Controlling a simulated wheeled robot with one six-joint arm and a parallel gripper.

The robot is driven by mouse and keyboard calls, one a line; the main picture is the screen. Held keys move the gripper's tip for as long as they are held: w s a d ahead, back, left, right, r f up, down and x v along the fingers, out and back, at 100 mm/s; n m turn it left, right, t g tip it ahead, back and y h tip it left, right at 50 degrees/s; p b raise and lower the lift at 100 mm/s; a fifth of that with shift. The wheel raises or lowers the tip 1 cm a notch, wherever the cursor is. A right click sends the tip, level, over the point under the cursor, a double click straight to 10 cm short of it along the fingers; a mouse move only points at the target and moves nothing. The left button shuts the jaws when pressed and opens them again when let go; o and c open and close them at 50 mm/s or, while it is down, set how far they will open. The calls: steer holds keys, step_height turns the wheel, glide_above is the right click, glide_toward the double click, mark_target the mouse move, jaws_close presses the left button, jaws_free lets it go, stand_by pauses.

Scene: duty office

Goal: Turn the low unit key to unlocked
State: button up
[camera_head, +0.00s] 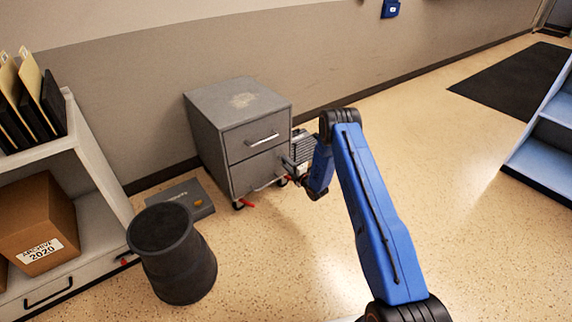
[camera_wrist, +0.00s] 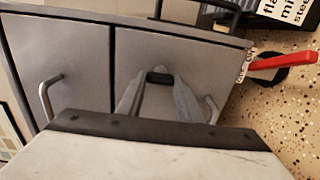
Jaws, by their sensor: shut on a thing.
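The low unit (camera_head: 235,125) is a grey two-drawer cabinet on casters against the wall. Its drawer fronts also show in the wrist view (camera_wrist: 85,70), turned sideways, with a bright handle on the upper drawer. My gripper (camera_head: 290,163) is at the right part of the lower drawer front. In the wrist view my gripper's fingertips (camera_wrist: 160,80) meet at that drawer front, shut on a small dark piece that looks like the key (camera_wrist: 158,76). The fingers hide most of it. The lock face and the key's angle cannot be made out.
A red caster lever (camera_wrist: 283,61) sticks out low at the unit's foot. A black bin (camera_head: 178,265) and a flat grey box (camera_head: 180,198) stand left of the unit. A shelf with an archive box (camera_head: 38,228) is farther left.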

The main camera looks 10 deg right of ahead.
steer(key=shift+a, duration=0.1)
steer(key=o, duration=1.1)
steer(key=v, duration=1.7)
steer(key=shift+s, duration=0.2)
